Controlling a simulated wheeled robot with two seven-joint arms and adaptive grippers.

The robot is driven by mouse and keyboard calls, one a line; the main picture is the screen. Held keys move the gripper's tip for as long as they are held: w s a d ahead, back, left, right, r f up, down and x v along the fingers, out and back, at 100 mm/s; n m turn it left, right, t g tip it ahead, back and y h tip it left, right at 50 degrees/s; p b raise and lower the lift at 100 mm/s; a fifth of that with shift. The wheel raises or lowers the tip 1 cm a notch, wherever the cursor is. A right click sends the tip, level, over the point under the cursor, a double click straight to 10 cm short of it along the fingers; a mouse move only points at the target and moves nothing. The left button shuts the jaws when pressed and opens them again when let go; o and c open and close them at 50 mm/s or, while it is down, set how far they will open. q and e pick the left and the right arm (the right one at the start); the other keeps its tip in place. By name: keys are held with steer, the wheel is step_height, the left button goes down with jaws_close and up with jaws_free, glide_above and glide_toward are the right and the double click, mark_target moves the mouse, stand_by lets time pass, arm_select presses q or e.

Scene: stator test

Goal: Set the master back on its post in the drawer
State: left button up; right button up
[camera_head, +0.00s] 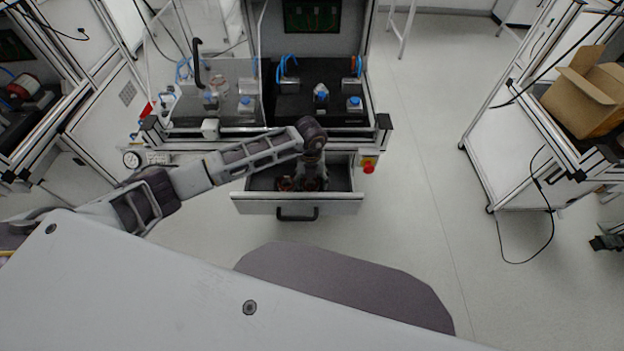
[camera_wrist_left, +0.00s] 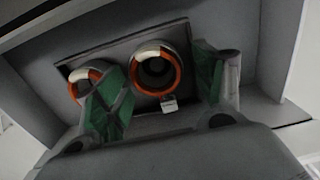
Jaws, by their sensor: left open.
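The drawer (camera_head: 340,204) under the middle test station is pulled open. My left gripper (camera_head: 312,178) reaches down into it. In the left wrist view two ring-shaped stators with orange and white windings are at the drawer's back. One stator with a small white tag (camera_wrist_left: 179,72) sits between the fingers of my open left gripper (camera_wrist_left: 164,80). The other stator (camera_wrist_left: 72,91) is to its left, partly hidden behind the left finger. My right gripper does not show.
The drawer's side walls and front panel stand close around the gripper. The station top (camera_head: 290,112) above holds several blue and white fixtures. A red button (camera_head: 368,169) is right of the drawer. A cardboard box (camera_head: 583,100) lies on the right bench. The floor between is clear.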

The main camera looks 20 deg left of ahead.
arm_select(q)
steer(key=shift+s+a+f+g, duration=0.15)
steer(key=shift+s+f+g, duration=0.15)
steer(key=shift+s+f, duration=0.45)
steer(key=shift+w+r+p, duration=0.1)
steer(key=shift+r+p, duration=0.25)
steer(key=shift+p, duration=0.05)
steer(key=shift+a+r+p, duration=0.1)
steer(key=shift+r+p, duration=0.3)
steer(key=shift+r, duration=0.2)
steer(key=shift+w+r, duration=0.1)
steer(key=shift+r, duration=0.25)
steer(key=shift+w, duration=0.1)
steer(key=o, duration=0.5)
steer(key=shift+r, duration=0.1)
steer(key=shift+o, duration=0.3)
